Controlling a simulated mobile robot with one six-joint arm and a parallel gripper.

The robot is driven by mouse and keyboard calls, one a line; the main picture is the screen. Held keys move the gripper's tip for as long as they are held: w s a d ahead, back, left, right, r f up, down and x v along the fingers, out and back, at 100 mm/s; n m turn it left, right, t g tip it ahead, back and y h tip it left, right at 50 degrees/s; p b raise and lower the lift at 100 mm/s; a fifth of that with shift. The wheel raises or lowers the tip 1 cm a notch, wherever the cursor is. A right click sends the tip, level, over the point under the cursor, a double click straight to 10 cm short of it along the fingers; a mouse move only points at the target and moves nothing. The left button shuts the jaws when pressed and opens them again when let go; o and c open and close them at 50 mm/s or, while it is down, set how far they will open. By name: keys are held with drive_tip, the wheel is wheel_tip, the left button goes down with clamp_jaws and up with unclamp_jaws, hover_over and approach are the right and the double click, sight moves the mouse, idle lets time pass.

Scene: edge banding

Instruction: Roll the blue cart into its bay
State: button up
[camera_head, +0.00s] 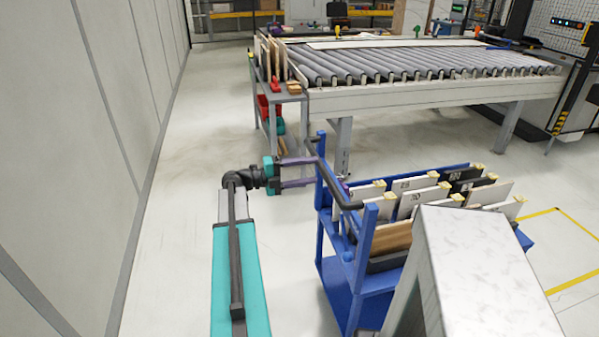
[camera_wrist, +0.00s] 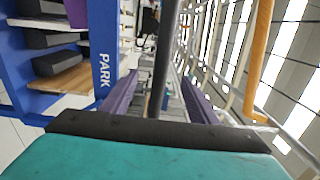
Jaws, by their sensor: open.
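The blue cart (camera_head: 363,262) stands right of my gripper, loaded with upright panels. Its black handle bar (camera_head: 335,183) faces my gripper on the cart's left end. My gripper (camera_head: 317,172) has a teal body and two purple fingers, spread open and reaching to the handle. In the wrist view the dark handle bar (camera_wrist: 162,55) runs between the fingers of my gripper (camera_wrist: 160,76), with gaps on both sides. The cart's blue post marked PARK (camera_wrist: 105,70) is left of the fingers. A yellow floor outline (camera_head: 570,287), perhaps the bay, is partly hidden behind the cart.
A roller conveyor (camera_head: 420,95) stands behind the cart, with a grey shelf rack (camera_head: 292,97) at its left end. A grey wall (camera_head: 75,150) runs along the left. A white-topped block (camera_head: 480,265) hides part of the cart. Floor (camera_head: 190,170) between wall and rack is clear.

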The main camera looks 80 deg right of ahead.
sight(324, 169)
drive_tip(key=shift+b+x, duration=0.4)
drive_tip(key=shift+x, duration=2.35)
